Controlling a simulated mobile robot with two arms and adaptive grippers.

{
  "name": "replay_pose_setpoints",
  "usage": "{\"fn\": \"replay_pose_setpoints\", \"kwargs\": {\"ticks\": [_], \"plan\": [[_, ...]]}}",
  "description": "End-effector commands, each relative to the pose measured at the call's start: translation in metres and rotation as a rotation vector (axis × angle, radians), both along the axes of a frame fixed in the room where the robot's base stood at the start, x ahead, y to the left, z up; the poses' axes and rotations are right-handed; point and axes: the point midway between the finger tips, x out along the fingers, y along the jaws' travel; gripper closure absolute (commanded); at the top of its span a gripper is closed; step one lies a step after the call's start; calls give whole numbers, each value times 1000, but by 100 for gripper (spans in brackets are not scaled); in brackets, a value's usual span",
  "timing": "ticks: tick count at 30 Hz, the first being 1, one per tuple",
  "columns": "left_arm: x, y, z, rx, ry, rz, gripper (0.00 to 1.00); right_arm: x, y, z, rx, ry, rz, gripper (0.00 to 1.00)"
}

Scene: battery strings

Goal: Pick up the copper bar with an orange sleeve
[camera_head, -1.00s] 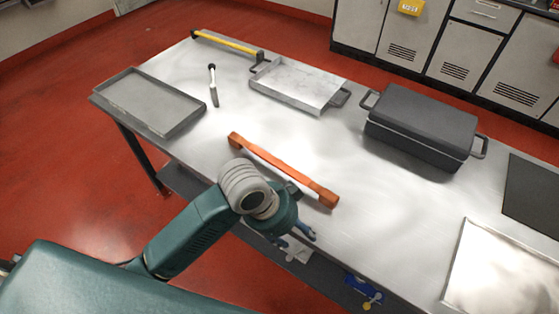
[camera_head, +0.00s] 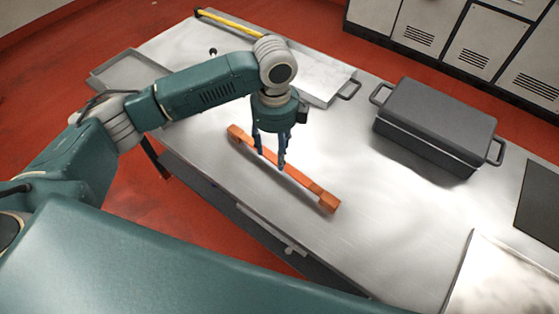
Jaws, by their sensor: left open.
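The copper bar with an orange sleeve (camera_head: 303,184) lies diagonally on the metal table (camera_head: 385,235), from upper left to lower right, near the table's front edge. My left gripper (camera_head: 270,163) is open and points down over the middle of the bar. Its fingers hide part of the bar, and I cannot tell how far above the bar the fingertips are. My right gripper is not in view.
A dark lidded box (camera_head: 432,125) with side handles stands to the right. A shallow metal tray (camera_head: 325,88) and a grey tray (camera_head: 128,72) lie behind my arm. A yellow-handled tool (camera_head: 228,24) lies at the back.

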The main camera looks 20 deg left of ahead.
Motion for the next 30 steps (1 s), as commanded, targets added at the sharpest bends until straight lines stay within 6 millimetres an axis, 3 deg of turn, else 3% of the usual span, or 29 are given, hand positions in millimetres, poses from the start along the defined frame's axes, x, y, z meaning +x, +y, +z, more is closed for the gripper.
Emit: {"fn": "replay_pose_setpoints", "kwargs": {"ticks": [5, 18, 26, 30], "plan": [[0, 0, -19, 0, -1, 1, 48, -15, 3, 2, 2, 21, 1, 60], [4, -2, -70, 0, -1, 2, 48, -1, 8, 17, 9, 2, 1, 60], [4, -2, -74, 0, -3, 1, 48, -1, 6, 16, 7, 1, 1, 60], [5, -2, -74, 0, -3, 1, 72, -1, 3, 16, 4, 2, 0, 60]]}}
